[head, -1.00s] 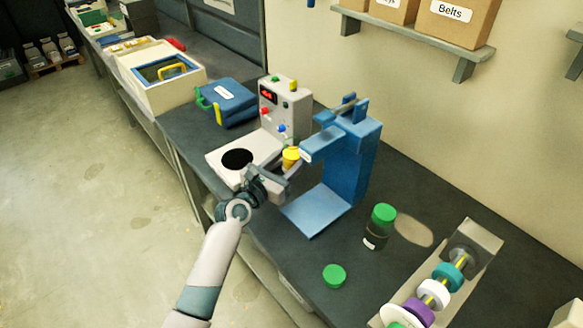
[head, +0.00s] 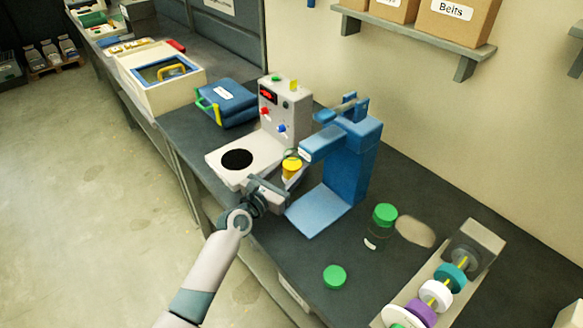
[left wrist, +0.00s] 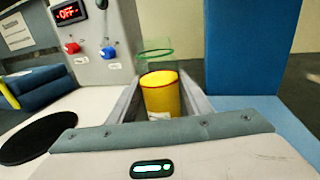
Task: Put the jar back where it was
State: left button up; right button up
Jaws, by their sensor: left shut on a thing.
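My left gripper (head: 281,182) is shut on an open, clear jar (head: 291,168) with yellow contents or a yellow body and a green rim. It holds the jar upright between the white machine and the blue press. In the left wrist view, the jar (left wrist: 161,93) sits between the two fingers; its clear upper part stands above the yellow, which has a red line at its top edge. The fingers hide its lower part. A second jar (head: 376,240) with a green lid stands on the bench to the right. A loose green lid (head: 334,276) lies nearer the front edge. My right gripper is not in view.
The white machine (head: 280,108) has a red display, reading OFF in the wrist view, and a round black plate (head: 237,159). The blue press (head: 350,165) stands close on the right. A pale round patch (head: 415,232) marks the bench.

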pick_arm(q)
jog(key=o, duration=1.3)
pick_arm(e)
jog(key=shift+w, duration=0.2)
pick_arm(q)
jog(key=shift+r, duration=0.1)
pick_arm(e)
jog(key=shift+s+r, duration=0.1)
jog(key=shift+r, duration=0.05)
pick_arm(q)
jog(key=shift+s+a, duration=0.15)
jog(key=shift+s, duration=0.15)
jog(key=v, duration=1)
jog(key=shift+s+b, duration=0.1)
jog(key=shift+b, duration=0.2)
jog(key=shift+s+a, duration=0.35)
jog(key=shift+s, duration=0.1)
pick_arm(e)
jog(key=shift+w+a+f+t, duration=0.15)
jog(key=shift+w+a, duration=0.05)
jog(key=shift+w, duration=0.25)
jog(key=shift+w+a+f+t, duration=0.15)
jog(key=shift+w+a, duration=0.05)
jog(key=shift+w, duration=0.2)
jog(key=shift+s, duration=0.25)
